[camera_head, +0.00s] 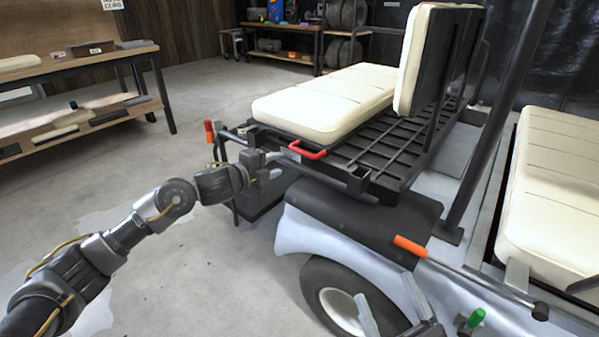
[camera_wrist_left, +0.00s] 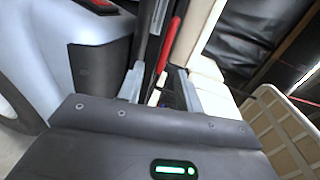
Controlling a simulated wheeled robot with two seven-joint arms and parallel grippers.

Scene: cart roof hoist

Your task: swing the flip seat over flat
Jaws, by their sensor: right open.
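The flip seat has a cream cushion (camera_head: 325,103) lying flat on a black slatted frame (camera_head: 375,150) at the back of the cart. A cream backrest (camera_head: 414,60) stands upright beside it. A red handle (camera_head: 308,151) sits at the frame's near edge; it also shows in the left wrist view (camera_wrist_left: 169,45). My left gripper (camera_head: 284,163) is just left of the red handle. Its fingers are apart, and the handle appears beyond and between their tips in the wrist view. My right gripper (camera_head: 395,305) is open and empty in front of the rear wheel.
An orange-gripped lever (camera_head: 410,246) and a green knob (camera_head: 476,318) are near my right gripper. Another cream seat (camera_head: 550,190) is at the right. A red-tipped lever (camera_head: 209,131) stands at the frame's left corner. A workbench (camera_head: 80,68) is at the left; the floor between is clear.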

